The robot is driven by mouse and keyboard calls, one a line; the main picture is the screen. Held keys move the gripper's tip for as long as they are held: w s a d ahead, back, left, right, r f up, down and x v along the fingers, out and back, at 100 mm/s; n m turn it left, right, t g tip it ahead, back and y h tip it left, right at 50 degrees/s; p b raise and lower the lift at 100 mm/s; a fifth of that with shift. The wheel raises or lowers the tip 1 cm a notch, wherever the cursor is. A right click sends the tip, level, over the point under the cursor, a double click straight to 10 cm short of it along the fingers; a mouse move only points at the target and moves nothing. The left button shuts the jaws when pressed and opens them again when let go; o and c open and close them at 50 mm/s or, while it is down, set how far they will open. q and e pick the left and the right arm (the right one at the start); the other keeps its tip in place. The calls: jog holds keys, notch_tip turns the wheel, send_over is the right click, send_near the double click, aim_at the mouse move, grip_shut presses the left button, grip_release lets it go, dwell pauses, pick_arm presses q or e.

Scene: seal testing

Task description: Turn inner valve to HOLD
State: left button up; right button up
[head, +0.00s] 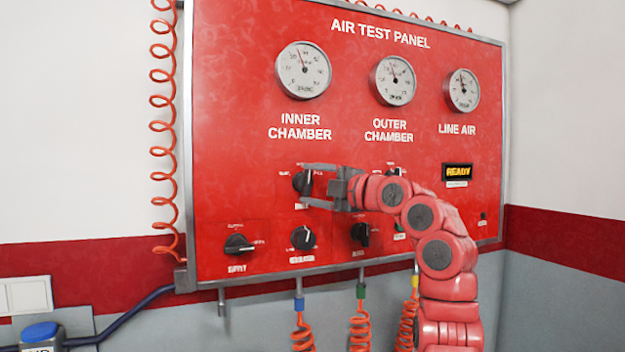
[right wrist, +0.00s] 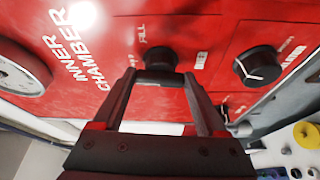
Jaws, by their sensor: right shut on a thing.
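The red air test panel (head: 330,120) fills the middle of the head view. The inner valve is a black knob (head: 298,182) below the INNER CHAMBER lettering. My right gripper (head: 304,183) reaches it from the right, one finger above and one below. In the right wrist view the knob (right wrist: 160,56) lies between the fingertips (right wrist: 160,76), which are closed on its handle. A FILL label (right wrist: 142,32) is beside it. Its pointer is partly hidden by my fingers, so I cannot tell its exact setting. My left gripper is not in view.
Lower knobs sit below: the left one (head: 238,244), the middle one (head: 303,238) and another (head: 361,234) close under my wrist. The inner chamber gauge (head: 303,70) is above. A READY display (head: 457,172) is at right. Coiled orange hoses (head: 163,130) hang at left and below.

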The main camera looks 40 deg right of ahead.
jog(key=shift+n+g+p, duration=0.3)
jog(key=shift+n, duration=0.3)
jog(key=o, duration=1.3)
jog(key=shift+s+d+f+b, duration=0.1)
jog(key=shift+s+b, duration=0.25)
jog(key=shift+s, duration=0.1)
jog(key=s+d+b, duration=0.2)
jog(key=s+b, duration=0.2)
jog(key=s, duration=1.2)
jog(key=shift+s+d+b, duration=0.15)
jog(key=shift+d+b, duration=0.05)
jog(key=shift+b, duration=0.2)
